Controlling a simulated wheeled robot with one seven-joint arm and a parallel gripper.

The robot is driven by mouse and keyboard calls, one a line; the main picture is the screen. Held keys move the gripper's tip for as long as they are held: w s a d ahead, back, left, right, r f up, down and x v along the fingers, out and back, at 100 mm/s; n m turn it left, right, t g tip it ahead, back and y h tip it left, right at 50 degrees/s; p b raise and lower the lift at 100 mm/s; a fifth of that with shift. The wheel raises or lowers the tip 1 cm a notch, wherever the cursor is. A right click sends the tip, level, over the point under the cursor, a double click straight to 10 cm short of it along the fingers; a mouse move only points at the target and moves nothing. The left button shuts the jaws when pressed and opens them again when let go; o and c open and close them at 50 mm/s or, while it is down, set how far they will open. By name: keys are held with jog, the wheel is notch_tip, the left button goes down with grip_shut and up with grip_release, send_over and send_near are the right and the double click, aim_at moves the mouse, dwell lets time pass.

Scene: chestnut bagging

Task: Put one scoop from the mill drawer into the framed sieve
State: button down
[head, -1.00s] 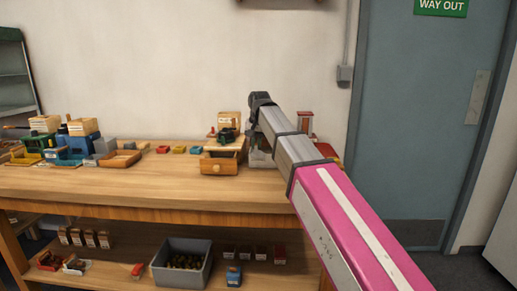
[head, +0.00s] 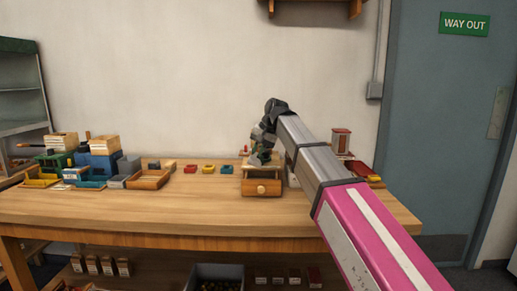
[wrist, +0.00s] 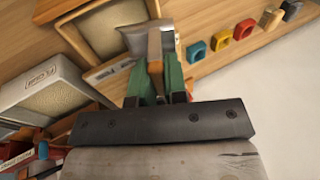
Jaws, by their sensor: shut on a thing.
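My gripper (wrist: 157,68) has green fingers, shut on the wooden handle (wrist: 155,45) of a scoop. The scoop's grey metal pan (wrist: 138,42) shows just past the fingertips; I cannot tell what is in it. In the head view my gripper (head: 261,152) is over the wooden mill drawer (head: 250,189), whose round knob faces me. In the wrist view a wood-framed pale surface (wrist: 104,32) lies beside the scoop. A pale labelled box with a woven-looking top (wrist: 45,88) lies further left. I cannot tell for certain which one is the framed sieve.
Small red, yellow and teal cups (head: 208,169) stand along the back of the bench. A wooden tray (head: 148,181) and several bins (head: 98,163) are at the left. The bench front (head: 140,210) is clear.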

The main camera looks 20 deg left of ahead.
aim_at(260, 168)
jog(key=shift+y, duration=0.5)
jog(key=shift+w+d+f, duration=0.1)
jog(key=shift+d+f, duration=0.1)
jog(key=shift+f, duration=1.7)
jog(key=shift+d+f, duration=0.15)
jog(key=shift+f, duration=1.75)
jog(key=shift+f+h, duration=0.4)
jog(key=shift+h, duration=0.1)
jog(key=h, duration=0.2)
jog(key=shift+a+f+t+h, duration=0.25)
jog(key=shift+f+t+h, duration=0.05)
jog(key=shift+f+t, duration=0.1)
jog(key=shift+w+d+f+h, duration=0.1)
jog(key=shift+d+h, duration=0.2)
jog(key=shift+d, duration=0.3)
jog(key=shift+w+d+f+h, duration=0.1)
jog(key=shift+d+h, duration=0.2)
jog(key=shift+d, duration=0.3)
jog(key=shift+a+r+t+h, duration=0.25)
jog(key=shift+a+t+h, duration=0.25)
jog(key=shift+h, duration=0.3)
jog(key=shift+s+a+r, duration=0.1)
jog(key=shift+r, duration=2)
jog(key=shift+a+r, duration=0.1)
jog(key=shift+r, duration=2)
